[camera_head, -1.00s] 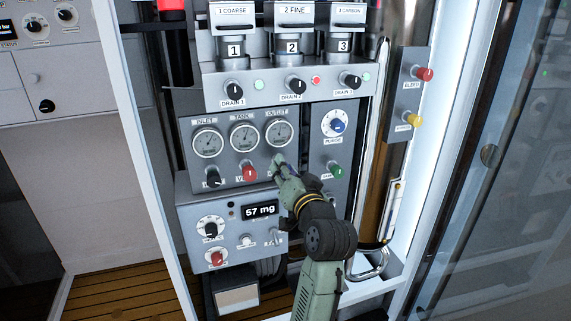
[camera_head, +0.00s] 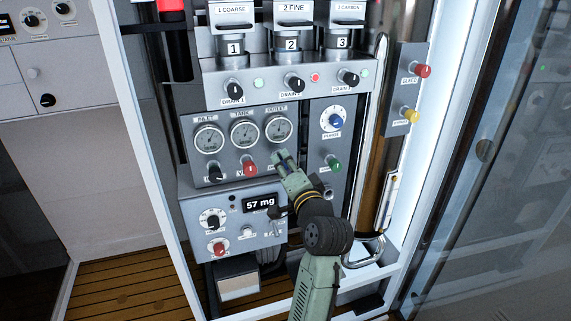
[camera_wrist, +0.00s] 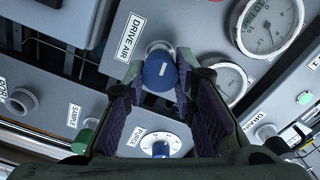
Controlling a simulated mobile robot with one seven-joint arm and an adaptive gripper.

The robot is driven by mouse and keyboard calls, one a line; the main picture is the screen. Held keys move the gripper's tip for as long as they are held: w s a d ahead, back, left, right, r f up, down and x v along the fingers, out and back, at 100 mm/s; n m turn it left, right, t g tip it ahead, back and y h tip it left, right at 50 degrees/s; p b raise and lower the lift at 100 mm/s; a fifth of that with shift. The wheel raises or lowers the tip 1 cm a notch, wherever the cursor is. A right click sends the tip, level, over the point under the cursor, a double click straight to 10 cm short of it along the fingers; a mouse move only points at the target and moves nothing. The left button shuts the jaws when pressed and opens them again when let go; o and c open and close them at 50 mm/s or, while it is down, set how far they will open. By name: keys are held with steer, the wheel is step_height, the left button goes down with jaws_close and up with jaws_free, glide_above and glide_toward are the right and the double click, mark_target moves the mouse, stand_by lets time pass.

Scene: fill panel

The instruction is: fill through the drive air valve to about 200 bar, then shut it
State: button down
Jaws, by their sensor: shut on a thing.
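My gripper (camera_wrist: 158,88) is shut on the blue drive air valve knob (camera_wrist: 160,72) in the wrist view, with one purple-padded finger on each side. The knob has a white mark on its face, and the label DRIVE AIR (camera_wrist: 131,37) is beside it. In the head view my gripper (camera_head: 279,158) is below the outlet gauge (camera_head: 278,130) and covers the knob. The tank gauge (camera_head: 244,135) and inlet gauge (camera_head: 209,139) are to its left. Their needles are too small to read for certain.
A red knob (camera_head: 250,168) and a black knob (camera_head: 215,174) are left of my gripper. The purge dial (camera_head: 333,120) and a green knob (camera_head: 333,164) are to its right. Below is a display (camera_head: 260,203) reading 57 mg. Drain knobs (camera_head: 294,82) are above.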

stand_by(0.3)
steer(key=c, duration=1.3)
jaws_free()
steer(key=v, duration=1.2)
